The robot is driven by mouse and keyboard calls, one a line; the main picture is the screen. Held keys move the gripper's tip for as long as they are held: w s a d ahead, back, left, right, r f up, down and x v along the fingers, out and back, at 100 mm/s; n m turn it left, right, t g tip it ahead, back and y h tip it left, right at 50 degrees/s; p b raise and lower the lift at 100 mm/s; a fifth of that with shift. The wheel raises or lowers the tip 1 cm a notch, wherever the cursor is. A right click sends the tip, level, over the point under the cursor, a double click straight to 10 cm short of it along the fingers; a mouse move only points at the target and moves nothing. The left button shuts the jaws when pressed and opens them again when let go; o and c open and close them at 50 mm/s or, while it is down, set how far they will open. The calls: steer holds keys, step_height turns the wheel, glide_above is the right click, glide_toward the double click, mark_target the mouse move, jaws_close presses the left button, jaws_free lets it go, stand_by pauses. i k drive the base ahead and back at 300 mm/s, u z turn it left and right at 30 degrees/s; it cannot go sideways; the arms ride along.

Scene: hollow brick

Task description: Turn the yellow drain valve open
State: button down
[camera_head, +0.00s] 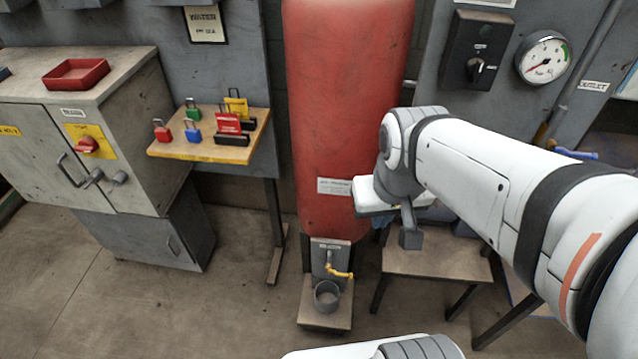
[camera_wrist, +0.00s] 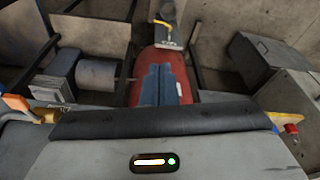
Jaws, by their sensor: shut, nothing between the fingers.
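The yellow drain valve handle (camera_head: 341,273) sits on a small grey bracket at the foot of the red tank, above a metal cup (camera_head: 327,296). It points to the right and slightly down. In the wrist view the yellow handle (camera_wrist: 162,23) shows at the top, beyond the red tank (camera_wrist: 178,66). My gripper (camera_wrist: 160,68) shows as two blue fingers side by side, shut and empty, in front of the tank. In the head view it (camera_head: 380,222) is mostly hidden beside the tank's lower right, above and right of the valve, apart from it.
A low table (camera_head: 437,263) stands right of the tank, under my arm. A wooden shelf (camera_head: 200,152) with several padlocks and a grey cabinet (camera_head: 105,135) stand at left. A pressure gauge (camera_head: 543,57) is at upper right. The floor before the valve is clear.

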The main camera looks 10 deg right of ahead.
mark_target(340, 274)
steer(key=z, duration=1.75)
steer(key=k, duration=1.25)
steer(key=u, duration=1.7)
steer(key=i, duration=1)
